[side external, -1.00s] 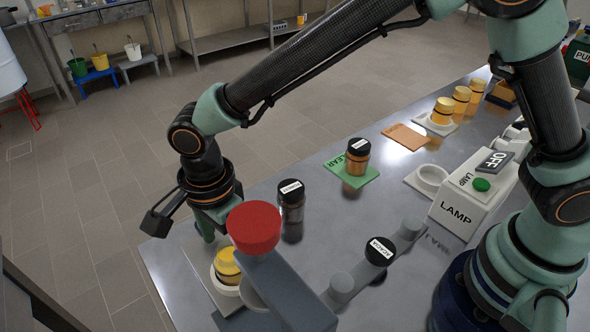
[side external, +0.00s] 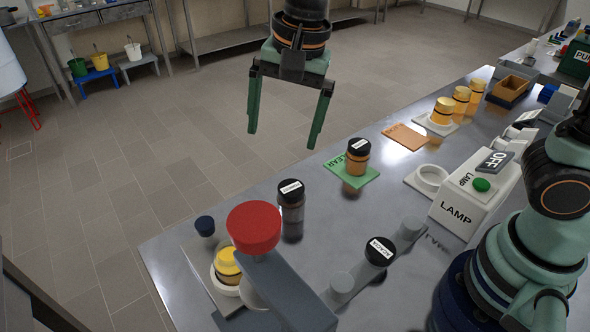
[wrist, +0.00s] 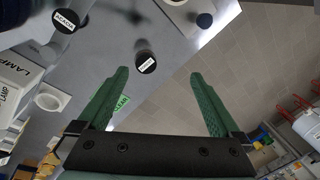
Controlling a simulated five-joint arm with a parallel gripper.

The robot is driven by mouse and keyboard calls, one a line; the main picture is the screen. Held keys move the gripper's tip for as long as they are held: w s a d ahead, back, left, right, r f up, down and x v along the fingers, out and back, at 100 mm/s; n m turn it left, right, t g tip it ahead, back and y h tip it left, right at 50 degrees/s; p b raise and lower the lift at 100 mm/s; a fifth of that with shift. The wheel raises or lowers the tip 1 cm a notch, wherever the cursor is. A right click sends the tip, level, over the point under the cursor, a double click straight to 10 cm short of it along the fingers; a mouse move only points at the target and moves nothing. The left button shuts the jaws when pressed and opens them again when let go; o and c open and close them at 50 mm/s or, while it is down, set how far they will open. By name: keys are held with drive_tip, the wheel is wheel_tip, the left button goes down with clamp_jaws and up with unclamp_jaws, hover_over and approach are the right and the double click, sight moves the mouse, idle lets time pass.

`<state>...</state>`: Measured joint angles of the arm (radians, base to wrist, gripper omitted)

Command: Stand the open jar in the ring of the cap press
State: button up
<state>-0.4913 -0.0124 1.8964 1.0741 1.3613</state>
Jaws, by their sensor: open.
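A yellow-topped jar (side external: 227,264) sits in the white ring at the base of the cap press, at the lower left of the side view. I cannot tell whether its top is open. The cap press (side external: 290,292) has a grey arm and a large red head (side external: 253,227), which partly hides the jar and ring. My gripper (side external: 284,140) is open and empty, raised in the air beyond the table's far left edge, well apart from the press. Its spread green fingers also show in the wrist view (wrist: 158,74), with nothing between them.
A dark blue knob (side external: 205,226) stands beside the ring. A black-capped jar (side external: 291,205) stands behind the press; another (side external: 358,158) is on a green mat (side external: 341,173). A jar labelled ACACIA (side external: 379,251) is near the grey posts. The lamp box (side external: 466,208) and empty white ring (side external: 432,176) are right.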

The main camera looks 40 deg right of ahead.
drive_tip(key=s+d+n+t, duration=0.2)
drive_tip(key=d+n, duration=0.3)
drive_tip(key=d, duration=0.4)
drive_tip(key=s+d+n+t+h, duration=0.1)
drive_tip(key=s+d+n, duration=0.3)
drive_tip(key=d, duration=0.5)
drive_tip(key=shift+s+d+r+n+t, duration=0.15)
drive_tip(key=shift+d+r+n+t, duration=0.25)
drive_tip(key=shift+n, duration=0.1)
